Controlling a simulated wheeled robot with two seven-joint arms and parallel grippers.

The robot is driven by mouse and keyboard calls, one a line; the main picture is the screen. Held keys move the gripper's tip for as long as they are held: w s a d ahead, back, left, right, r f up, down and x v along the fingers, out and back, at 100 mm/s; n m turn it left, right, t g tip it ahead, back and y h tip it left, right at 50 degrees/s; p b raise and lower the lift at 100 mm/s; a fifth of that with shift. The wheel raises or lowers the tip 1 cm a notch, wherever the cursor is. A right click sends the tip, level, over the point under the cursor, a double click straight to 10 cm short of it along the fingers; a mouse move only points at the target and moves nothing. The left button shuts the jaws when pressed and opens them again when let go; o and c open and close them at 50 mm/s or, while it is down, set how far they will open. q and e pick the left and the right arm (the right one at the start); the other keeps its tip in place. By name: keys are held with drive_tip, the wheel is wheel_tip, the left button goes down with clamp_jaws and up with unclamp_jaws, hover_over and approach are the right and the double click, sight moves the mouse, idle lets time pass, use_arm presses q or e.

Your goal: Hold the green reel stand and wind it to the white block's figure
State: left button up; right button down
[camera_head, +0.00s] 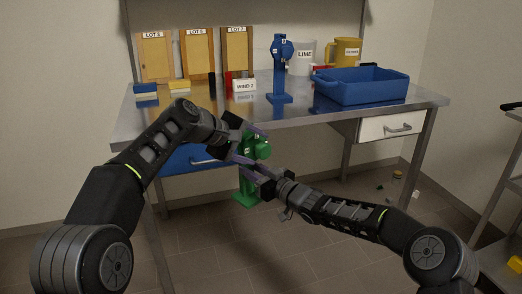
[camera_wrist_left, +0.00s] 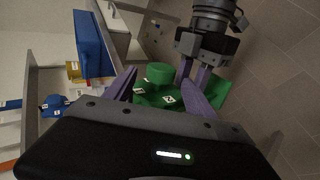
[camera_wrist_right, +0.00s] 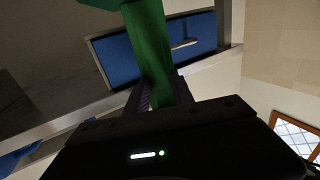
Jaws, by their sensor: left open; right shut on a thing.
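The green reel stand (camera_head: 264,149) is held upright in the air in front of the bench, its base (camera_head: 245,197) hanging free. My right gripper (camera_head: 246,166) is shut on its post, which also shows between the fingers in the right wrist view (camera_wrist_right: 150,45). My left gripper (camera_head: 248,138) is open at the reel head, with the green reel (camera_wrist_left: 160,74) ahead of and between its fingers in the left wrist view. Whether its fingers touch the reel is unclear. The white block (camera_head: 244,86) stands on the bench and reads "WIND" with a 2.
A blue reel stand (camera_head: 280,70) and a blue bin (camera_head: 360,88) stand on the bench (camera_head: 300,112). White and yellow mugs are behind. Lot boards (camera_head: 197,53) with small coloured blocks line the back left. A white drawer (camera_head: 390,126) and a shelf are at right.

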use_arm(q)
drive_tip(key=v, duration=0.7)
drive_tip(key=shift+s+a+r, duration=0.2)
drive_tip(key=shift+c, duration=0.3)
drive_tip(key=s+a+f+n+t+y, duration=0.1)
drive_tip(key=a+f+n+t+y, duration=0.3)
drive_tip(key=f, duration=0.7)
drive_tip(key=s+d+r+t+h, duration=0.3)
drive_tip(key=d+r+t, duration=0.1)
drive_tip(key=d+r, duration=0.1)
drive_tip(key=shift+s+d+n, duration=0.4)
drive_tip(key=shift+d, duration=0.25)
